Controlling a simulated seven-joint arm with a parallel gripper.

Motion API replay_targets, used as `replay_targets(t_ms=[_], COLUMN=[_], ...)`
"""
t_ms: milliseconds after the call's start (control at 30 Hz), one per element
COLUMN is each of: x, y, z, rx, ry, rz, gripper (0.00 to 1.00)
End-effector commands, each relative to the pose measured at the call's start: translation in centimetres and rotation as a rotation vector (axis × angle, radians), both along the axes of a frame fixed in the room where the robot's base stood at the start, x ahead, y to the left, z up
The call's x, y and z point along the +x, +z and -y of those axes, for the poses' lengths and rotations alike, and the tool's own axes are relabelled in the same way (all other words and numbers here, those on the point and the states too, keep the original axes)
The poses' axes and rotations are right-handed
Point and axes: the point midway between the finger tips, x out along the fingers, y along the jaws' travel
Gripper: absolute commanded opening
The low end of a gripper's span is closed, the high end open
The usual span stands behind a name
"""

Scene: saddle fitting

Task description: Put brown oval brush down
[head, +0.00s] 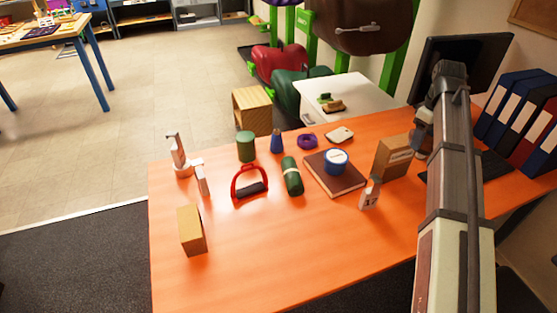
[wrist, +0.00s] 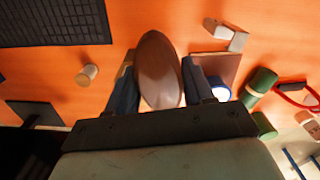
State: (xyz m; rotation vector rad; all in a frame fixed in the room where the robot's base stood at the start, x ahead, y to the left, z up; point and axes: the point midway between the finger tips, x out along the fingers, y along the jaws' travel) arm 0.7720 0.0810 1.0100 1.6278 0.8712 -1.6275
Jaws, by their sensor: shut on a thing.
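The brown oval brush (wrist: 159,70) is between the two fingers of my gripper (wrist: 160,85) in the wrist view, its smooth oval back facing the camera. My gripper is shut on it, with a dark blue finger on each side. The orange table (wrist: 150,15) lies beyond the brush; the gap between them cannot be judged. In the head view my gripper (head: 421,138) shows only partly beside my arm, near the cardboard box (head: 394,157) at the table's right.
A brown book (head: 347,181) bears a blue tin (head: 336,161). A small white sign (head: 369,195) stands in front. A keyboard (wrist: 55,22) and a beige cup (wrist: 87,75) show in the wrist view. Binders (head: 512,112) line the right. The table's front middle (head: 285,245) is clear.

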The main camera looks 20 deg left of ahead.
Motion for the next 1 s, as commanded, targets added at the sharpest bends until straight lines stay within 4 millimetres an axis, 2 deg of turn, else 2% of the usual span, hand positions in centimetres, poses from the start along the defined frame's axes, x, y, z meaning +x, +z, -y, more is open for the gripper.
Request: replay_targets(t_ms=[33,200,500,767,1000], x=[0.8,1.9,2.6,1.7,-0.4], y=[0.1,0.2,0.3,0.3,0.2], z=[-2.0,-8.3,-19.8,-30.2,-39.9], rx=[0.0,0.0,0.001,0.0,0.0], ry=[0.041,0.178,0.419,0.627,0.821], rz=[0.0,0.0,-0.001,0.0,0.0], gripper=[0.2,0.2,0.2,0.2,0.2])
